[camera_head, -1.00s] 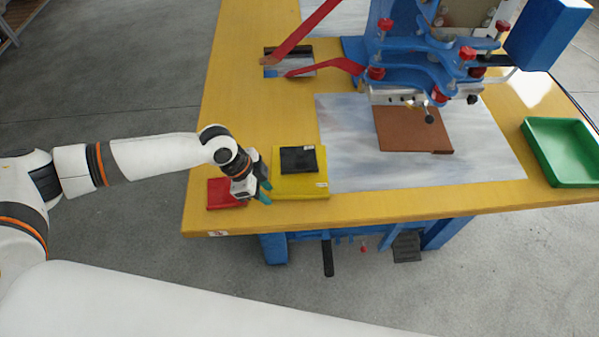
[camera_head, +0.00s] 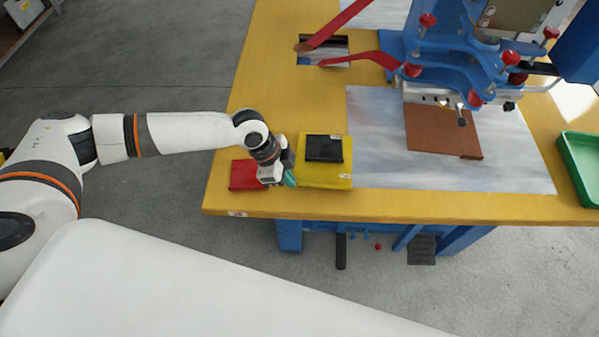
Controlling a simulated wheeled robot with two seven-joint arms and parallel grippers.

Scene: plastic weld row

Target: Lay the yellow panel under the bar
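The yellow panel (camera_head: 312,177) lies flat near the front left of the table, with a smaller black panel (camera_head: 324,148) on top of it. My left gripper (camera_head: 289,178) points down at the yellow panel's left edge, between it and a red panel (camera_head: 243,176). Its teal fingertips look close to the yellow panel, but I cannot tell whether they touch it or how far apart they are. The bar (camera_head: 440,99) is on the front of the blue machine, above the rear of a brown panel (camera_head: 440,132). My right gripper is not in view.
A grey metal sheet (camera_head: 378,165) covers the table under the brown panel. A green tray (camera_head: 583,178) stands at the right. Two red levers (camera_head: 345,22) reach left from the blue machine (camera_head: 455,50). The yellow table's front strip (camera_head: 420,207) is clear.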

